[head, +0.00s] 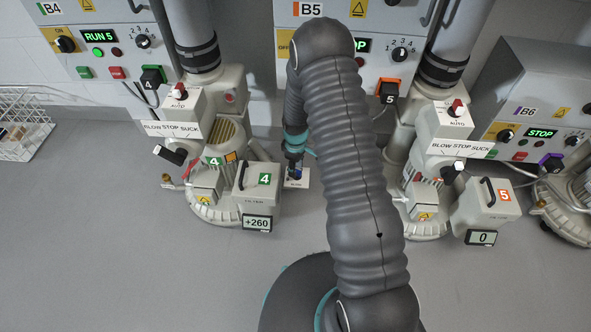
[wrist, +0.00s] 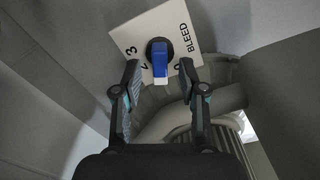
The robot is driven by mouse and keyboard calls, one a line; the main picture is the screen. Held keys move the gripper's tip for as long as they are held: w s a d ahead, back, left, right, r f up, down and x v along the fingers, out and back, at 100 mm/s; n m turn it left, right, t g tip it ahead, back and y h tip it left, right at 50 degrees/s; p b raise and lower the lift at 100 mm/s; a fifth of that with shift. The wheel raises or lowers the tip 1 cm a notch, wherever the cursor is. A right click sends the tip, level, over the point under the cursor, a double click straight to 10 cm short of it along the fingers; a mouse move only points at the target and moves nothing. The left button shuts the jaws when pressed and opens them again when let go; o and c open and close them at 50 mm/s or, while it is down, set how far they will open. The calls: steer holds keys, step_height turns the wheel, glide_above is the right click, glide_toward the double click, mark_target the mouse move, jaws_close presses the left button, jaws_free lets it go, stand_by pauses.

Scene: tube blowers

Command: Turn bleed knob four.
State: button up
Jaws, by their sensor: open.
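A blue bleed knob with a white end (wrist: 160,62) sits on a dark round base on a white plate (wrist: 178,20) marked BLEED, with a 3 and other partly hidden marks. My gripper (wrist: 160,72) is open, one finger on each side of the knob, with gaps visible between fingers and knob. How deep the fingertips reach is unclear. In the head view my gripper (head: 296,168) points down over the white plate (head: 302,184), just right of the filter box labelled 4 (head: 256,190). The knob is mostly hidden there by the gripper.
Blower four (head: 218,150) stands left, its panel reading RUN 5 and its small display (head: 257,223) +260. Blower five (head: 432,190) stands right of my arm, its display (head: 481,238) reading 0. A white wire basket (head: 22,125) is far left. Front floor is largely clear.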

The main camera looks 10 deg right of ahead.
steer(key=shift+f, duration=0.75)
jaws_close()
